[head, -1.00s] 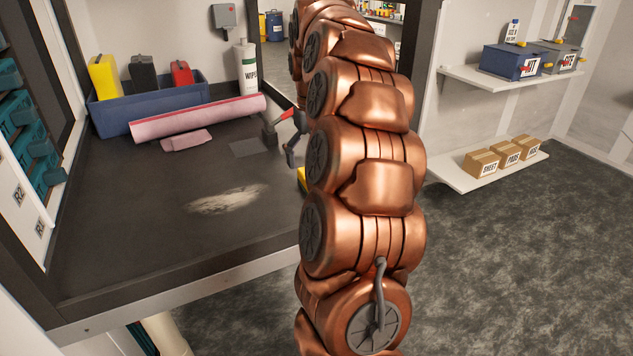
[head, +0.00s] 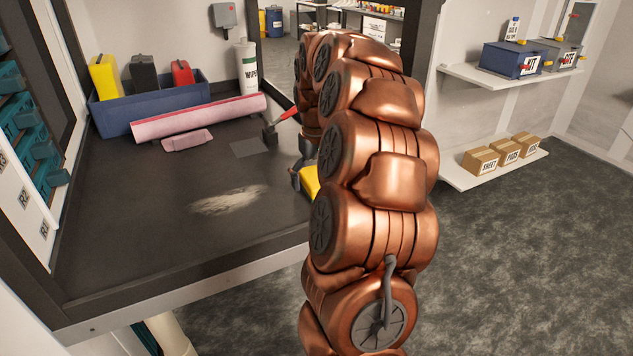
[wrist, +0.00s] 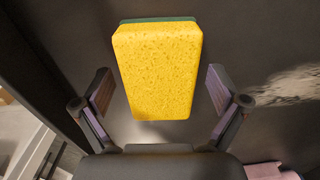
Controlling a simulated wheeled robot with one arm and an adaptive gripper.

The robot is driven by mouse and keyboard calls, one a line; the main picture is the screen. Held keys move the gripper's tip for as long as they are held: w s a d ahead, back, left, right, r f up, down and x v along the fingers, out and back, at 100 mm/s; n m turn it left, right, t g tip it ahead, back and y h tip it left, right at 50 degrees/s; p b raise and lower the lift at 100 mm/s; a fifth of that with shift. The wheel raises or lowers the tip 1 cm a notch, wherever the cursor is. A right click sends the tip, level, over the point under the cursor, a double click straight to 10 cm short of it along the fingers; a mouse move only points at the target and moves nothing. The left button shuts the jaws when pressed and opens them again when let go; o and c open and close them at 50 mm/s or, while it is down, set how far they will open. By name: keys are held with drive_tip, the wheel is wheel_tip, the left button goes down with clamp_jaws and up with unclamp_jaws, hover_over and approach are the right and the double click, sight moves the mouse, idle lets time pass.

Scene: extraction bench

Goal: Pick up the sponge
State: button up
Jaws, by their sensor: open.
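The sponge is a yellow block with a green layer along one face. In the wrist view the sponge (wrist: 158,68) lies between and slightly beyond the fingers of my gripper (wrist: 158,92). The fingers are open, with a gap on each side of the sponge. In the head view a yellow part of the sponge (head: 310,182) shows on the dark bench beside my arm, which hides the rest. My gripper (head: 300,172) shows only in part there, partly behind my arm and next to the sponge.
A pale powdery smear (head: 230,200) marks the bench (head: 130,240). A pink roll (head: 200,117), a folded pink cloth (head: 187,140) and a red-handled tool (head: 280,124) lie farther back. A blue bin (head: 150,112) with bottles and a wipes canister (head: 246,68) stand along the back.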

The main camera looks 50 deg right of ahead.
sight(317, 176)
drive_tip(key=c, duration=1.1)
drive_tip(key=shift+c, duration=0.2)
drive_tip(key=shift+r+b, duration=0.85)
drive_tip(key=shift+r, duration=4.15)
